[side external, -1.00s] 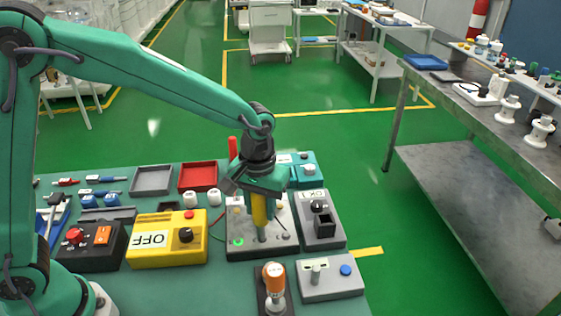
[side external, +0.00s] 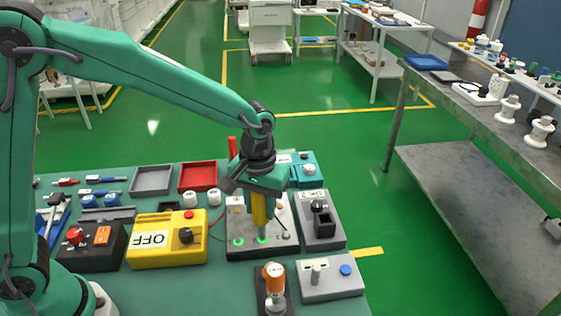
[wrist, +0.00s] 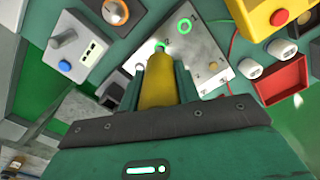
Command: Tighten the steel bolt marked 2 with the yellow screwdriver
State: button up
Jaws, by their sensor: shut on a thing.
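The yellow screwdriver (side external: 259,208) is held upright in my gripper (side external: 259,222), with its shaft down on the grey bolt plate (side external: 240,215). In the wrist view my gripper (wrist: 160,88) has its two green fingers on either side of the yellow handle (wrist: 158,92). A green light (side external: 262,240) glows at the foot of the shaft, and another green light (side external: 238,241) glows to its left. Both green lights also show on the plate in the wrist view.
A yellow OFF box (side external: 165,252) stands left of the plate. A grey switch box (side external: 318,232) stands close on its right. An orange-topped knob (side external: 274,278) and a grey box with a blue button (side external: 330,290) stand in front. Red and grey trays lie behind.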

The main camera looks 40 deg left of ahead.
jog(key=shift+r, duration=2.9)
